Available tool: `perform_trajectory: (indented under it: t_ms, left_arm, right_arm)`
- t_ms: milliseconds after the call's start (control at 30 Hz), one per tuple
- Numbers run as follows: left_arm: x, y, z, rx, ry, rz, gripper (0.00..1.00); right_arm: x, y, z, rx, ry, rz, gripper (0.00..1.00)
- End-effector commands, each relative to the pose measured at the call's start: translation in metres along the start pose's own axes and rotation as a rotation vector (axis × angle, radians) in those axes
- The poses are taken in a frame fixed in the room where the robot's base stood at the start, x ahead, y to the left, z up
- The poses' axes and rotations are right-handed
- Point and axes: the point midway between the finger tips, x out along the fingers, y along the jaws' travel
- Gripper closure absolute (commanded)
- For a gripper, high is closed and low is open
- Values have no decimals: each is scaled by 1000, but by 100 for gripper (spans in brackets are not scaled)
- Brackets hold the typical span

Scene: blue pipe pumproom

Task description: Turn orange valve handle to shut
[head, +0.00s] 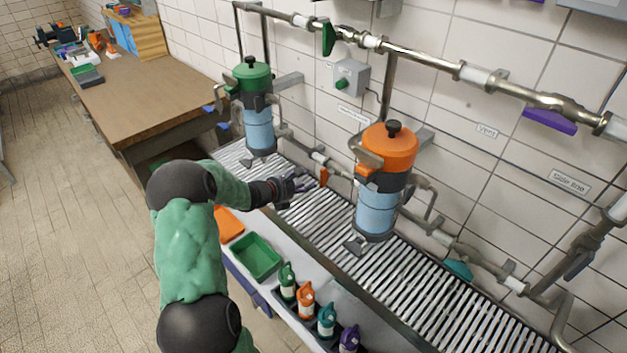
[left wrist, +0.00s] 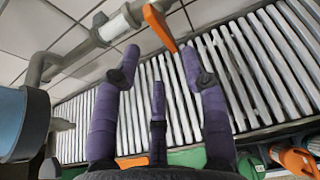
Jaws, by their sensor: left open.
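The orange valve handle (head: 324,176) is a small flat lever on the lower pipe, between the green-topped and orange-topped filter units. In the left wrist view the orange handle (left wrist: 160,27) sticks out across the pipe (left wrist: 118,27), just beyond the fingertips and nearer the right finger. My left gripper (head: 301,184) is open and empty, over the slatted rack a little left of the handle. Its purple fingers also show spread in the left wrist view (left wrist: 160,54), with a gap to the handle. My right gripper is not in view.
The orange-topped filter unit (head: 388,150) stands right of the handle and the green-topped one (head: 252,80) left. The slatted rack (head: 440,290) runs below. A green tray (head: 254,256) and several colored bottles (head: 306,298) are in front. A wooden table (head: 140,75) stands behind left.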

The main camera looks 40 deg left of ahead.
Motion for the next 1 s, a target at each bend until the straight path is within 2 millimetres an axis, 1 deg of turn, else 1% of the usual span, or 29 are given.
perform_trajectory:
  t_ms: [33, 100, 267, 1000]
  left_arm:
    - [-8, 0, 0, 0, 0, 1, 56]
    - [-16, 1, 0, -1, 0, 1, 56]
    - [-25, 0, 0, 0, 0, -1, 56]
    - [-26, 0, 0, 0, 0, -1, 56]
  right_arm:
    - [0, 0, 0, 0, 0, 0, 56]
    - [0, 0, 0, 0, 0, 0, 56]
    - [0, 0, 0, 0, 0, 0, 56]
    - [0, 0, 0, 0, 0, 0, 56]
